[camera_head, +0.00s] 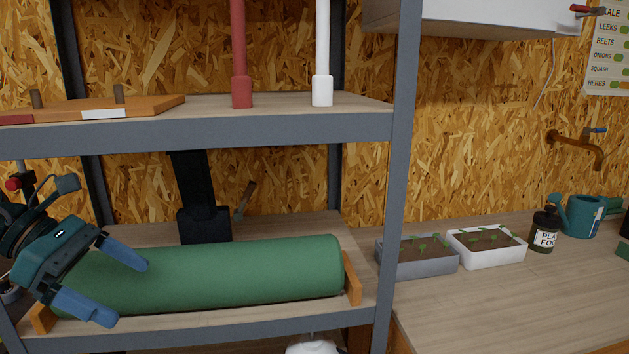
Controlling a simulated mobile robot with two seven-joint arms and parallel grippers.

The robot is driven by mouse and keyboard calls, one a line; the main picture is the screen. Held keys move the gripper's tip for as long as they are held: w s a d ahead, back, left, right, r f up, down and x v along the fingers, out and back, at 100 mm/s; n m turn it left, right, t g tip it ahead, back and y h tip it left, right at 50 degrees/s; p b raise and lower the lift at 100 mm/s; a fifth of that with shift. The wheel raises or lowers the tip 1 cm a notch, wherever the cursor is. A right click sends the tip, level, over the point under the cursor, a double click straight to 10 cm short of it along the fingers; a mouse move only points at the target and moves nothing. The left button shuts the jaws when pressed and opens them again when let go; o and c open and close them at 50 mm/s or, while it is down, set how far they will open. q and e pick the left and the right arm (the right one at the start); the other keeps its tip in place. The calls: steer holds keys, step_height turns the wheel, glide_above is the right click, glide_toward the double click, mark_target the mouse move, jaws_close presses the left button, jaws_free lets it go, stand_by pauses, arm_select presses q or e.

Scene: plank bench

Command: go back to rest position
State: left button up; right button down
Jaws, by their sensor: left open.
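My left gripper (117,284) comes in at the lower left, in front of the shelf unit. Its two blue fingers are spread apart with nothing between them. Behind it, a green roll (240,273) lies on its side on the lower shelf, between wooden end pieces. The gripper overlaps the roll's left end in the picture; I cannot tell whether they touch. My right gripper does not show.
The grey shelf post (398,150) and upper shelf edge (220,131) frame the space around my gripper. To the right, the bench (500,295) holds a grey seedling tray (417,268), a white tray (490,258), a dark jar (543,232) and a teal watering can (581,217).

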arm_select(q)
steer(key=w+d+f+n+t+h, duration=0.3)
steer(key=d+f+n+t+h, duration=0.65)
steer(key=n, duration=1.15)
steer(key=s+d+f+n+t+y, duration=0.2)
steer(key=f+n+y, duration=0.55)
steer(key=n, duration=0.25)
steer(key=s+d+f+n+t+y, duration=0.1)
steer(key=s+f+n+t+y, duration=0.15)
steer(key=f+n+y, duration=0.55)
steer(key=s+d+f+n+g, duration=0.2)
steer(key=s+f+n+g, duration=0.3)
steer(key=s+f+n, duration=0.4)
step_height(320, 180, down, 3)
steer(key=shift+s+d+r+y+p, duration=0.2)
steer(key=shift+s+d+y+p, duration=0.1)
steer(key=shift+s, duration=0.05)
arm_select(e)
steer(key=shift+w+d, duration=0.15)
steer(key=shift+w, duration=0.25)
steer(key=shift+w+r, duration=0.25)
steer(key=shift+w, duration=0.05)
